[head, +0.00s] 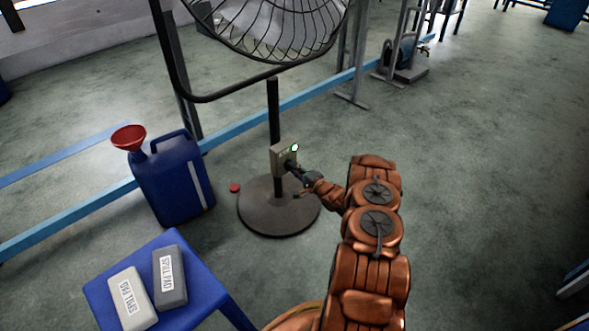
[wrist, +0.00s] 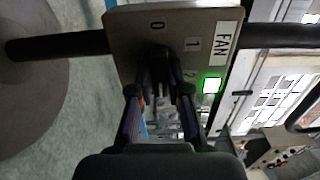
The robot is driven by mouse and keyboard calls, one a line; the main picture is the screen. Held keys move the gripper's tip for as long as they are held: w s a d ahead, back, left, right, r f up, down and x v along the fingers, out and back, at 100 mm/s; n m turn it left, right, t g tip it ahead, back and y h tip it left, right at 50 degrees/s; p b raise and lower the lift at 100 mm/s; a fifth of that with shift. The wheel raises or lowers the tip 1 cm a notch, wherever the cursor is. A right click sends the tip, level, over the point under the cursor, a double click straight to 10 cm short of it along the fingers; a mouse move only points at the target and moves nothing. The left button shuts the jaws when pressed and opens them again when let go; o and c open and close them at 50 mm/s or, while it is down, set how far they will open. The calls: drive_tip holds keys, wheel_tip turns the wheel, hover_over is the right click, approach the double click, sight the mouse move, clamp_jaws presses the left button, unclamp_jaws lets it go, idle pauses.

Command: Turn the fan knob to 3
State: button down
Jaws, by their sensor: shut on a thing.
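The fan's control box (head: 278,158) is a small pale panel on the fan's dark pole. The wrist view shows this panel (wrist: 120,24) turned sideways, with a FAN label and the marks 0, 1 and part of a 2. A 3 mark is not visible. The dark knob (wrist: 160,62) sits in the middle of the panel. My gripper (wrist: 159,92) is shut on the knob, one finger on each side; in the head view my gripper (head: 299,174) reaches the box from the right. The knob's pointer direction cannot be told.
A green light (wrist: 211,85) glows on the panel. The caged fan head (head: 275,25) is above, and its round base (head: 262,222) stands on the floor. A blue jerrycan (head: 175,182) with a red funnel (head: 128,137) and a blue stool (head: 200,290) holding two spill pads stand left.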

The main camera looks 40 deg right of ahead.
drive_tip(key=shift+w+r, duration=0.45)
drive_tip(key=shift+r, duration=0.1)
drive_tip(key=c, duration=1.2)
unclamp_jaws()
drive_tip(key=shift+a+f, duration=0.1)
drive_tip(key=shift+f, duration=0.05)
drive_tip(key=shift+o, duration=0.4)
drive_tip(key=shift+f, duration=0.1)
drive_tip(key=shift+s+f, duration=0.25)
drive_tip(key=shift+s, duration=0.1)
drive_tip(key=s+d, duration=0.2)
drive_tip(key=s, duration=1)
drive_tip(key=shift+w, duration=0.1)
